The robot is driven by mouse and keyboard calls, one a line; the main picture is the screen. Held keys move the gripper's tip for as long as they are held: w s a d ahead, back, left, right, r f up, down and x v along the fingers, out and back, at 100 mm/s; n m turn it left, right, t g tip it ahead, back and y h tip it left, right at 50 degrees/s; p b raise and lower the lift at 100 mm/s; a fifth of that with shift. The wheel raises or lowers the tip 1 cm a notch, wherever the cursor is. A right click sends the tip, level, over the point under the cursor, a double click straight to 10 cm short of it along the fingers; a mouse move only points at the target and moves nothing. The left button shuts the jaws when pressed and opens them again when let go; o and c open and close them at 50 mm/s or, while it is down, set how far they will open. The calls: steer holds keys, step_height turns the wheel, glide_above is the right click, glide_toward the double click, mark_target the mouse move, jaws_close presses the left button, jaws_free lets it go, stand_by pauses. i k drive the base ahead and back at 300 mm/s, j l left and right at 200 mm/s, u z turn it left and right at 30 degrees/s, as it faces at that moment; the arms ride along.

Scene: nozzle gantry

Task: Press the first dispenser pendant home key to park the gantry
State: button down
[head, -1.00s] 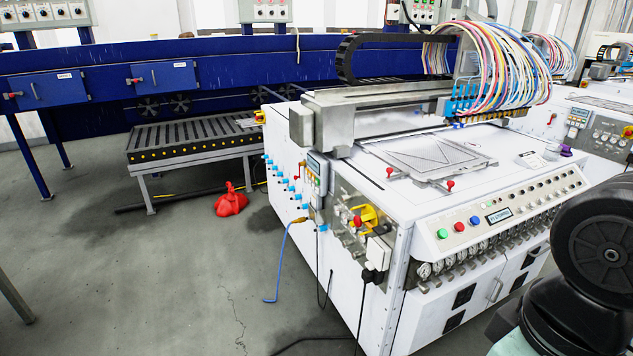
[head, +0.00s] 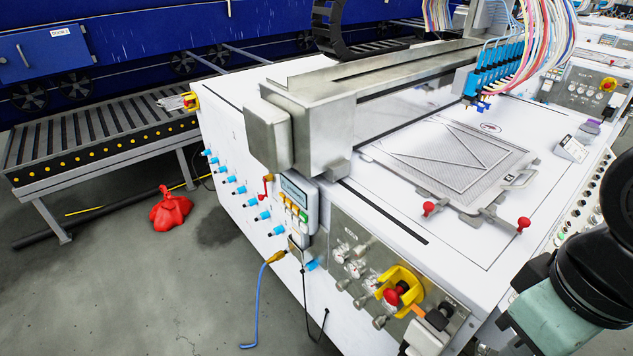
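The first dispenser (head: 240,160) is a white machine filling the middle of the head view. Its pendant (head: 297,200) hangs on the left side face, with a small display and several orange, green and white keys. I cannot read which key is home. The gantry (head: 390,90) is a grey metal beam across the machine top. Its nozzle head (head: 490,75) with blue fittings sits toward the far right end. Part of my arm shows at the right edge, to the right of the pendant and apart from it. My gripper is not in view.
A yellow-collared red emergency stop (head: 394,294) and valves sit on a metal panel right of the pendant. Blue fittings (head: 237,190) stick out of the side face. A blue hose (head: 260,300) hangs below. A red bag (head: 170,208) lies on the floor. Floor at lower left is clear.

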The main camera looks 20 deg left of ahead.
mark_target(303, 216)
steer(key=j+z, duration=0.15)
steer(key=j, duration=0.25)
steer(key=j+z, duration=0.15)
steer(key=j, duration=0.25)
steer(key=k+j+z, duration=0.15)
steer(key=j, duration=0.25)
steer(key=j+z, duration=0.15)
steer(key=j, duration=0.3)
steer(key=k+j+z, duration=0.1)
steer(key=j, duration=0.25)
steer(key=k+j+z, duration=0.15)
steer(key=j, duration=0.25)
steer(key=k+j+z, duration=0.15)
steer(key=j, duration=0.25)
steer(key=k+j+z, duration=0.1)
steer(key=k+j, duration=0.1)
steer(key=j, duration=0.1)
